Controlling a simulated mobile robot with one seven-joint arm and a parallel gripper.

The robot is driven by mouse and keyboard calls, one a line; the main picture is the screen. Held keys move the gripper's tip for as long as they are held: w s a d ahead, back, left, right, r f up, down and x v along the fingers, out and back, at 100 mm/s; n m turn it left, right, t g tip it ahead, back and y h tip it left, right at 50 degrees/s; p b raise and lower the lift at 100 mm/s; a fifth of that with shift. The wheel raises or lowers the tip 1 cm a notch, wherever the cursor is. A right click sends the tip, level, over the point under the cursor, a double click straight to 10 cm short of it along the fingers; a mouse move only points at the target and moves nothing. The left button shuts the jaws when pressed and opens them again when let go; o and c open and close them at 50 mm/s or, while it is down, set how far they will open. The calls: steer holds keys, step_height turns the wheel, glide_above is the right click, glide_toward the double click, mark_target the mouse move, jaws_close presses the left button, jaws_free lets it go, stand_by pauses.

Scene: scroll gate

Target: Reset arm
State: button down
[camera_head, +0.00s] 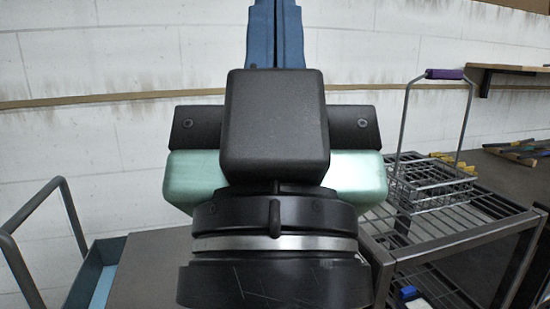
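My gripper (276,40) is raised in the middle of the head view, seen from behind. Its black housing (275,125) and pale green body (195,180) sit above my dark wrist with a silver band. Two blue upright parts, side by side with a dark seam between them, rise behind the housing and run out of the top of the picture. Their tips are out of view, so I cannot tell whether the gripper is open or shut. I see nothing clearly held.
A wire basket (430,185) with a purple-gripped handle stands on a grey slatted rack (455,231) at right. Coloured items (520,146) lie on a dark surface behind it. A blue trolley (92,275) with a grey handle is at lower left. A pale wall stands behind.

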step_height(320, 180, up, 25)
steer(key=p, duration=2.2)
steer(key=shift+f, duration=0.1)
